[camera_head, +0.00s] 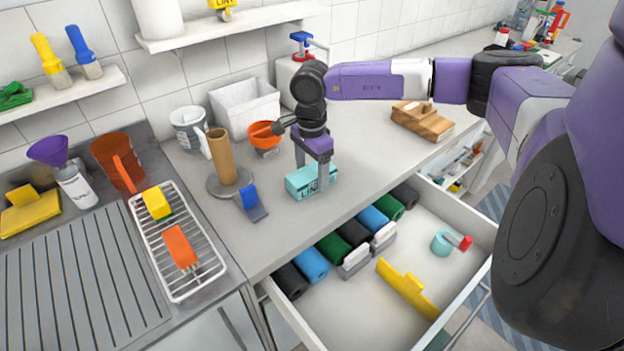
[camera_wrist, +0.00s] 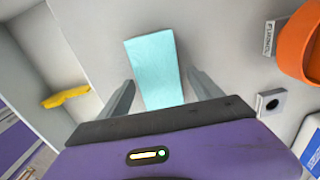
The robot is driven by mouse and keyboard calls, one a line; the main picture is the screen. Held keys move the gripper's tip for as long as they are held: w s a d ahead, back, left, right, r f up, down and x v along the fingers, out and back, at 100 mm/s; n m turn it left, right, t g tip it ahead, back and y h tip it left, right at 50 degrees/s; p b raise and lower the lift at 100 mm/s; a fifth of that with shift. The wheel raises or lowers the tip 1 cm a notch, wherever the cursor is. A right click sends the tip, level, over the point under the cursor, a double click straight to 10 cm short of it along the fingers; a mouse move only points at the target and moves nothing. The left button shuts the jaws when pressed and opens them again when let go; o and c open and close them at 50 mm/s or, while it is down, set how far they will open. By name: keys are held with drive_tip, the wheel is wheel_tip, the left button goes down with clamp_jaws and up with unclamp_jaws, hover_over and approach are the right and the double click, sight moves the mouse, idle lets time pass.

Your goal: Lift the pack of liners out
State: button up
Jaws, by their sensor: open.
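The pack of liners (camera_head: 303,184) is a small teal box with "LIN" lettering. It appears to rest on the grey counter, near the front edge above the open drawer. My gripper (camera_head: 312,178) points down at it with open fingers. In the wrist view the pack (camera_wrist: 154,66) shows as a plain teal face between the two spread fingers (camera_wrist: 163,84), with a gap on both sides. One finger hides part of the pack in the head view. The white drawer (camera_head: 340,318) below stands open.
The drawer holds several dark, blue and green rolls (camera_head: 313,265), a yellow divider (camera_head: 405,288) and a teal tape roll (camera_head: 443,241).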

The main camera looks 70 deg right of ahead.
drive_tip(key=c, duration=1.5)
drive_tip(key=shift+r+p, duration=0.3)
drive_tip(key=shift+r, duration=0.6)
drive_tip(key=shift+r+p, duration=0.65)
drive_tip(key=shift+r, duration=0.95)
